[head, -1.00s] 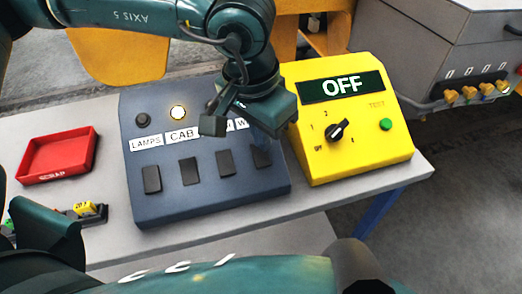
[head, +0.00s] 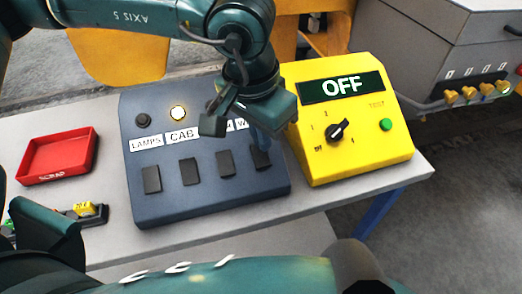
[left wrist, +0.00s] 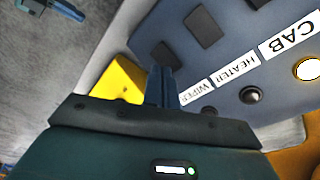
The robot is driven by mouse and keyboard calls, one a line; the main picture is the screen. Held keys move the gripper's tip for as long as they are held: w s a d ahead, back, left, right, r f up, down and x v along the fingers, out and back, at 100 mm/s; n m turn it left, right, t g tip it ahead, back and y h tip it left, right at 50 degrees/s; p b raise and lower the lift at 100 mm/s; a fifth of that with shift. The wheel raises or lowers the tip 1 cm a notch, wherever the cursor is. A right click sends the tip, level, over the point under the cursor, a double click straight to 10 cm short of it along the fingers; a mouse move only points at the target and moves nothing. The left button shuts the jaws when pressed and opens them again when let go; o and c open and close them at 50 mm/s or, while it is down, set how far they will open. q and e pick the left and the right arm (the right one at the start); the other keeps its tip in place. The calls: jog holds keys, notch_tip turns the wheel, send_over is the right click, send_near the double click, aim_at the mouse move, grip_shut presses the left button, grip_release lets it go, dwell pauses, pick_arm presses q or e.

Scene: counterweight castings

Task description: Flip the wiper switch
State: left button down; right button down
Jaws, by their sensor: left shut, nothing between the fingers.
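The blue-grey switch panel (head: 205,205) stands on the bench, with labels LAMPS, CAB, HEATER and WIPER between its lamps and black rocker switches. The wiper switch (head: 261,158) is the rightmost one; it also shows in the left wrist view (left wrist: 163,54), just beyond the fingertips. My left gripper (head: 259,148) is shut and empty, its blue fingers pointing down at the wiper switch; I cannot tell whether they touch. In the left wrist view its fingers (left wrist: 160,75) cover part of the panel. The CAB lamp (head: 178,112) glows. The wiper lamp (left wrist: 209,110) looks dark and is partly hidden.
A yellow box (head: 350,165) with a dial, a green TEST button and an OFF display stands close at the right of the panel. A red SCRAP tray (head: 57,157) lies at the left. A grey cabinet (head: 425,60) stands behind at the right. The bench is clear between tray and panel.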

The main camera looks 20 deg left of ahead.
aim_at(263, 159)
dwell(0.4)
pick_arm(q)
jog(key=shift+f+b, duration=1.5)
jog(key=shift+b, duration=0.05)
dwell(0.6)
jog(key=shift+r, duration=0.1)
notch_tip(263, 159, up, 7)
jog(key=p, duration=0.4)
dwell(0.4)
dwell(0.3)
